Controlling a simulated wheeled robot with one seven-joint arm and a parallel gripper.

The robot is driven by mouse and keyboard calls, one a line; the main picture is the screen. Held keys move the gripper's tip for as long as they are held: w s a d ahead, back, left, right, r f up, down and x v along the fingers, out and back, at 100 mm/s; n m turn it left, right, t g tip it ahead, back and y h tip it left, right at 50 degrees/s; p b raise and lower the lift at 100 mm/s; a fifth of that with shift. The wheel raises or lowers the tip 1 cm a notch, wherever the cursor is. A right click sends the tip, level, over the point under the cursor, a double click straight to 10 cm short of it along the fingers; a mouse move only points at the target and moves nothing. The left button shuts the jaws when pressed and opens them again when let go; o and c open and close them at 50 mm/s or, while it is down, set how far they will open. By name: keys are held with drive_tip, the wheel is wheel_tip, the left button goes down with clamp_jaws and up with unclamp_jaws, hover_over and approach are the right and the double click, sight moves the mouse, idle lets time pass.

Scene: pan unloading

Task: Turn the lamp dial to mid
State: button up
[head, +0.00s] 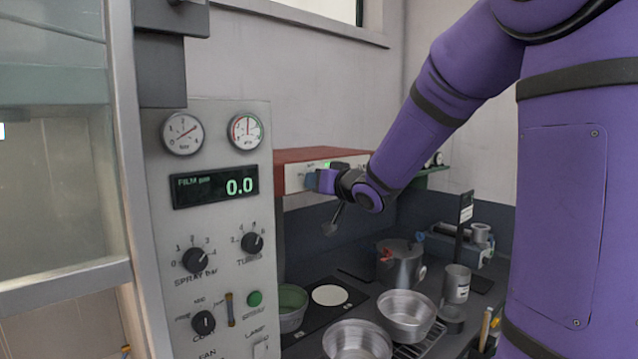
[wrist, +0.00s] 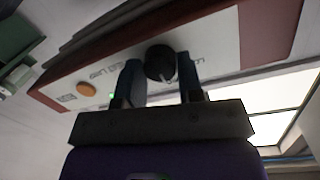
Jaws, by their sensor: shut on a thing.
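The lamp dial (wrist: 160,62) is a dark round knob with a light pointer mark, on the pale front panel of a red-topped box (head: 318,155). The panel lettering is too blurred to read in the wrist view. My gripper (wrist: 160,72) has its two blue-grey fingers on either side of the dial and is shut on it. In the head view my gripper (head: 312,180) is at the front of the box, and the dial is hidden behind the fingers.
An orange button (wrist: 86,89) sits on the panel beside the dial. Below are metal pans (head: 405,315), a lidded pot (head: 400,268) and a green bowl (head: 291,305). A grey control panel (head: 215,125) with gauges and knobs stands at left.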

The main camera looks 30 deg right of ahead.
drive_tip(key=o, duration=0.9)
drive_tip(key=s, duration=0.3)
drive_tip(key=s+d, duration=0.1)
drive_tip(key=s, duration=0.3)
drive_tip(key=s+r, duration=0.1)
drive_tip(key=s, duration=0.2)
drive_tip(key=shift+s+d, duration=0.25)
drive_tip(key=shift+s, duration=0.1)
